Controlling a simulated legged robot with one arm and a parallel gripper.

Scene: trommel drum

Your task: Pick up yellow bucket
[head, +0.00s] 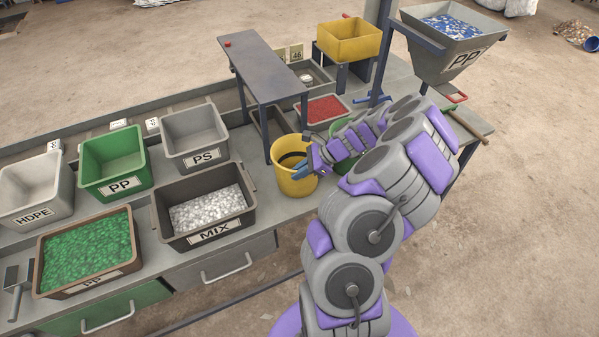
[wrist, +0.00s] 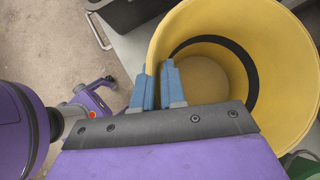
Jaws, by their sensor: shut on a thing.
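The yellow bucket (head: 290,182) stands upright on the grey bench, right of the MIX bin, and looks empty inside. My gripper (head: 301,170) reaches it from the right, with its blue fingers at the bucket's rim. In the wrist view the bucket (wrist: 215,25) fills the right side, with a dark band around its inner wall. My gripper (wrist: 158,85) is shut on the near left rim, one blue finger outside the wall and one inside. I cannot tell whether the bucket's base is clear of the bench.
The MIX bin (head: 163,215) with white flakes stands left of the bucket. A dark raised stand (head: 265,75) rises close behind it. A green bucket (head: 345,184) sits partly hidden behind my arm. A red-filled tray (head: 343,99) and PP hopper (head: 425,60) are farther back.

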